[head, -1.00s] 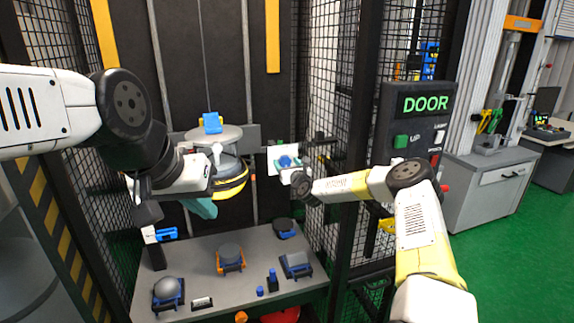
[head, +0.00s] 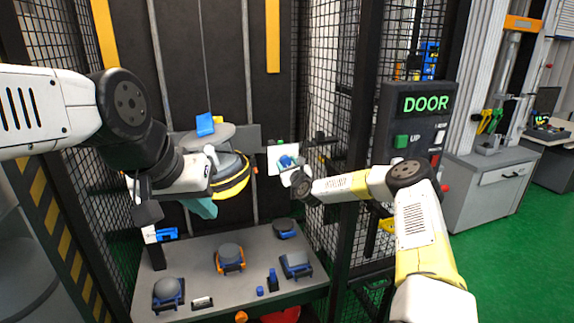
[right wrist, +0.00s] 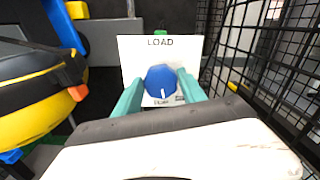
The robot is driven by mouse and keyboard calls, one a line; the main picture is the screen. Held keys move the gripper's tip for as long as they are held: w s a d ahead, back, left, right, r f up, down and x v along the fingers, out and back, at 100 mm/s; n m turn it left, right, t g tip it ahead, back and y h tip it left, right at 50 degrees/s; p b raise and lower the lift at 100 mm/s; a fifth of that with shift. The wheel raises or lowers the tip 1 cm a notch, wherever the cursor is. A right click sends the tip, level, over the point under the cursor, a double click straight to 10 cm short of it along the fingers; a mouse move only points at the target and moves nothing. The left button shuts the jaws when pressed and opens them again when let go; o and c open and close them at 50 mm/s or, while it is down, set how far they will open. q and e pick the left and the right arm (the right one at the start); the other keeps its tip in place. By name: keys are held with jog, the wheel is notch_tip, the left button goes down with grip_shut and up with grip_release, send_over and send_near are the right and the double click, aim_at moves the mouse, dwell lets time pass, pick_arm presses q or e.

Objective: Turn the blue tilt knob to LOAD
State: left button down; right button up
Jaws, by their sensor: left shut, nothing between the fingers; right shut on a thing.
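The blue tilt knob (right wrist: 160,80) sits on a white plate (right wrist: 133,50) with LOAD printed at its top. A short white mark on the knob points down, away from LOAD; the small print below is hard to read. My right gripper (right wrist: 161,86) is shut on the knob, one teal finger on each side. In the head view the knob (head: 286,161) and plate (head: 275,155) are right of the tower's middle. My left gripper (head: 203,208) is shut and empty, its teal fingers in front of the tower, below the yellow-banded drum.
The yellow-and-black drum (head: 232,182) hangs tilted under a grey disc (head: 208,136) bearing a blue block (head: 205,124). Below, a grey table (head: 205,272) holds several blue and orange fixtures. Black mesh (right wrist: 270,62) stands close right of the knob. A DOOR panel (head: 420,125) is farther right.

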jog(key=n, duration=0.4)
jog(key=shift+a+n, duration=0.1)
jog(key=shift+n, duration=0.2)
jog(key=n, duration=0.4)
jog(key=shift+s+a+f+n, duration=0.1)
jog(key=shift+n, duration=0.2)
jog(key=n, duration=0.4)
jog(key=shift+f+n, duration=0.1)
jog(key=shift+n, duration=0.2)
jog(key=n, duration=0.4)
jog(key=shift+f, duration=0.1)
jog(key=n, duration=0.5)
jog(key=shift+f, duration=0.15)
jog(key=n, duration=0.3)
jog(key=shift+f+n, duration=0.1)
jog(key=shift+n, duration=0.2)
jog(key=n, duration=0.3)
jog(key=shift+n, duration=0.3)
jog(key=shift+d+f+n, duration=0.1)
jog(key=shift+d+n, duration=0.1)
jog(key=shift+n, duration=1.4)
